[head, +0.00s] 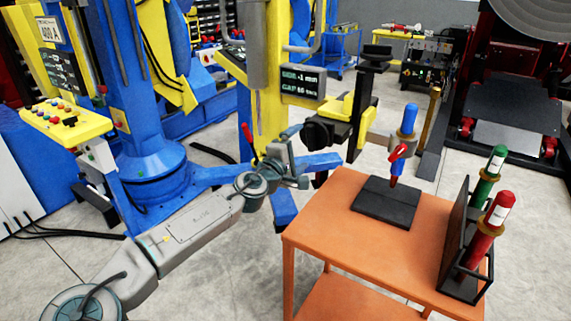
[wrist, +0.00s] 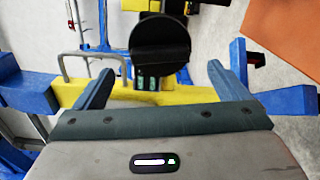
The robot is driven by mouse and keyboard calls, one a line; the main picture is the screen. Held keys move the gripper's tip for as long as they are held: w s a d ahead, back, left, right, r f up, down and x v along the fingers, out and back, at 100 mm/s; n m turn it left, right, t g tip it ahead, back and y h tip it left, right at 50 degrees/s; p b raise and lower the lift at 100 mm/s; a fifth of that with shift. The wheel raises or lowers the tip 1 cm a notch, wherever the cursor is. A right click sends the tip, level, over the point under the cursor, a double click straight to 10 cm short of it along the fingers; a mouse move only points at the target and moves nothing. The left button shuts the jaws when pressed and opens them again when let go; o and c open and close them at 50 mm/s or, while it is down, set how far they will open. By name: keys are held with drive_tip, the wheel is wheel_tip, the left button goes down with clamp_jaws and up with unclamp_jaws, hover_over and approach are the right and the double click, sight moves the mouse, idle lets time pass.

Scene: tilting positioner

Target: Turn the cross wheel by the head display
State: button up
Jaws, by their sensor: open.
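The head display (head: 300,83) shows a side value and a gap value in lit text on the yellow column. Just below and right of it is a black round knob (head: 318,133), which looks like the cross wheel. In the wrist view the wheel (wrist: 160,50) is a dark disc with a bar across its face, centred ahead of my gripper (wrist: 162,70). In the head view my gripper (head: 303,155) is left of the wheel. Its fingers are open and spread wider than the wheel, with nothing held. Contact with the wheel cannot be made out.
An orange table (head: 320,225) stands close on the right, with a blue torch (head: 408,120) above a black plate (head: 386,203) and a rack of red and green torches (head: 465,265). A blue and yellow machine (head: 150,150) fills the left.

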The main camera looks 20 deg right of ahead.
drive_tip(key=v, duration=0.6)
drive_tip(key=shift+s+a+b, duration=0.2)
drive_tip(key=shift+b, duration=0.2)
drive_tip(key=s+d+f+m+g+y, duration=0.1)
drive_tip(key=s+d+f+m+g, duration=0.1)
drive_tip(key=d+f+g, duration=0.3)
drive_tip(key=s+d+f+m+g+y, duration=0.1)
drive_tip(key=s+d+f+m, duration=0.1)
drive_tip(key=d+f, duration=0.35)
drive_tip(key=s+a+f+m+g+y, duration=0.2)
drive_tip(key=s+f+y, duration=0.15)
drive_tip(key=f, duration=0.35)
drive_tip(key=s+a+f+m+g+y, duration=0.2)
drive_tip(key=s+f, duration=0.3)
drive_tip(key=f, duration=0.1)
drive_tip(key=s+a+r+m+y, duration=0.1)
drive_tip(key=s+a+r+y, duration=0.1)
drive_tip(key=s+a+y, duration=0.35)
drive_tip(key=s+a+r+t, duration=0.1)
drive_tip(key=s+a+r, duration=0.3)
drive_tip(key=r, duration=0.3)
drive_tip(key=s+a+r+t+y, duration=0.1)
drive_tip(key=s+a+r, duration=0.3)
drive_tip(key=r, duration=0.3)
drive_tip(key=shift+a+m, duration=0.3)
drive_tip(key=shift+a, duration=0.1)
